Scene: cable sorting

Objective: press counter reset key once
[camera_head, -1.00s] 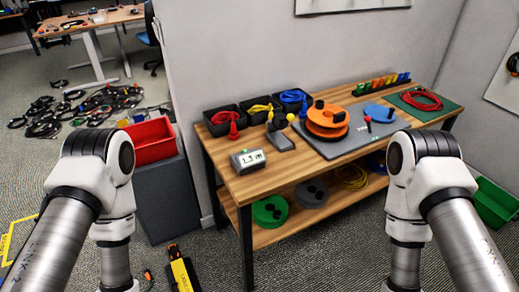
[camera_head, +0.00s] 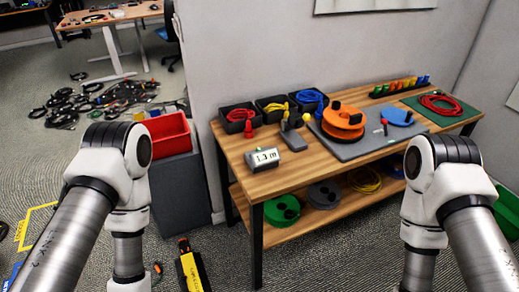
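The counter (camera_head: 263,159) is a small grey box with a white display reading about 1.3 m. It sits near the front left of the wooden workbench (camera_head: 290,181). I cannot make out its reset key at this size. Both my arms show at the left and right sides of the head view, in front of the bench. Their grippers are out of the picture, below or hidden by the arm links. Neither arm touches the counter.
An orange reel (camera_head: 343,122) lies on a grey board (camera_head: 372,145). Black bins (camera_head: 235,126) line the back. A red crate (camera_head: 168,139) is left. A yellow and black object (camera_head: 193,272) is on the floor.

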